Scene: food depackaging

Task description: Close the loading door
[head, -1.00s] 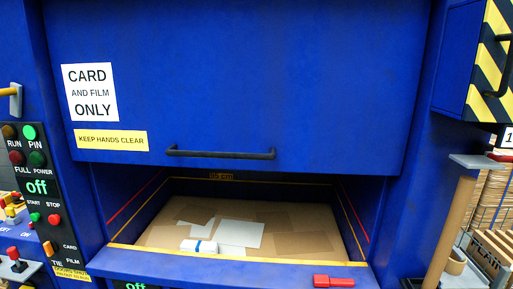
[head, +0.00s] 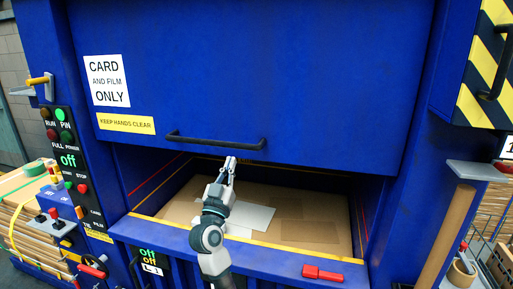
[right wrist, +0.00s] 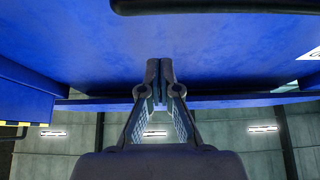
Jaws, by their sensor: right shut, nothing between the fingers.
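The blue loading door (head: 260,70) is raised, with its lower edge above the opening of the blue machine. A black handle bar (head: 215,143) runs along the door's lower part. My right gripper (head: 229,162) is shut and empty, just below the handle in the head view. In the right wrist view my right gripper (right wrist: 160,75) points at the blue underside, with the dark handle (right wrist: 220,7) at the top, apart from the fingertips. Below the door, the chamber holds flat cardboard (head: 305,220) and white sheets (head: 252,215). My left gripper is not in view.
A control panel (head: 70,165) with buttons and a green "off" display is left of the opening. A red block (head: 322,273) sits on the front sill (head: 270,254). A striped black and yellow panel (head: 490,70) juts in at upper right.

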